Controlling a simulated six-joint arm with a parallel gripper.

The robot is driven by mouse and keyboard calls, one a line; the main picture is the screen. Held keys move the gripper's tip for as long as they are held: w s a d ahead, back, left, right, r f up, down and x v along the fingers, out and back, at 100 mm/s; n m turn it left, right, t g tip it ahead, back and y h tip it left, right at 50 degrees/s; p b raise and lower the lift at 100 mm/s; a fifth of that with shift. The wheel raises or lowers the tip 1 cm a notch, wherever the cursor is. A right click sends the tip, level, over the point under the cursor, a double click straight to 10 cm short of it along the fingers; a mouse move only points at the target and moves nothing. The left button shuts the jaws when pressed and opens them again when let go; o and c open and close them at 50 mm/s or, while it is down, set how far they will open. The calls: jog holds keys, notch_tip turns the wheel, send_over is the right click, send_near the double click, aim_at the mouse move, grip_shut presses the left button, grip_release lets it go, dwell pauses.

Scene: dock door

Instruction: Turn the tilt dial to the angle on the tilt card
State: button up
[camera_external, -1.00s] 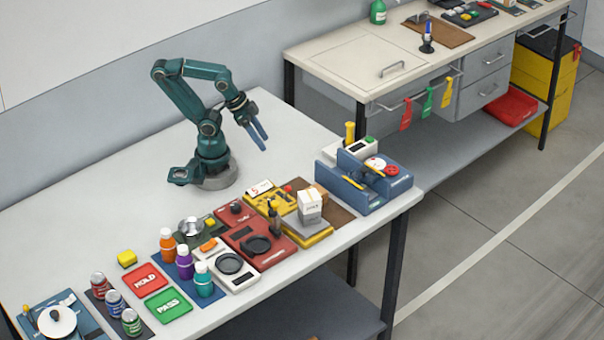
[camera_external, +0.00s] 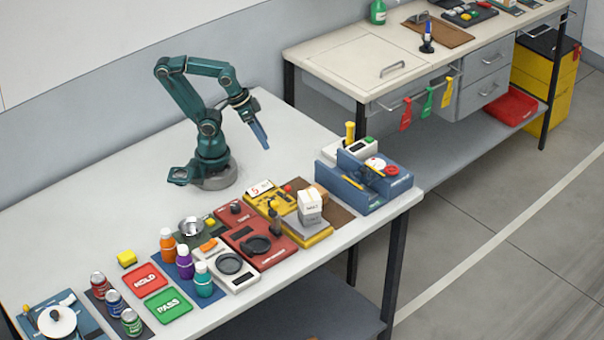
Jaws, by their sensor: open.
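My gripper (camera_external: 261,137) hangs over the bare middle of the near table, empty, with blue fingers pointing down. I see it nearly edge-on, so the gap between the fingers hardly shows. A yellow unit (camera_external: 262,203) stands to its lower right and carries a white card (camera_external: 259,188) with a red mark like a 5, which looks like the tilt card. A small red knob (camera_external: 287,188) sits beside the card. A grey sloped block (camera_external: 308,229) on a yellow base bears a white box (camera_external: 310,205). I cannot tell for sure which part is the tilt dial; its angle is too small to read.
Red units (camera_external: 262,262), a white scale-like unit (camera_external: 240,282), several bottles (camera_external: 184,264) and red and green pads (camera_external: 167,305) line the front edge. A blue fixture (camera_external: 350,197) stands at the right end.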

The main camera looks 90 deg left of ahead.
jog(key=w+d+n+g+h, duration=0.1)
jog(key=w+d+n+g, duration=0.1)
jog(key=d+n, duration=0.1)
jog(key=n+g+h, duration=0.2)
jog(key=n+g, duration=0.1)
jog(key=g, duration=0.3)
send_over(272, 199)
jog(key=w+a, duration=0.2)
jog(key=f, duration=0.8)
jog(key=shift+d+f, duration=0.25)
jog(key=shift+f, duration=0.15)
jog(key=shift+s+d+f+g, duration=0.1)
jog(key=shift+s+f+g, duration=0.1)
jog(key=shift+f, duration=0.15)
jog(key=shift+s+d+f+g, duration=0.1)
jog(key=shift+f+g, duration=0.1)
jog(key=shift+f, duration=0.1)
jog(key=shift+x, duration=2.1)
jog(key=shift+a, duration=0.15)
grip_shut()
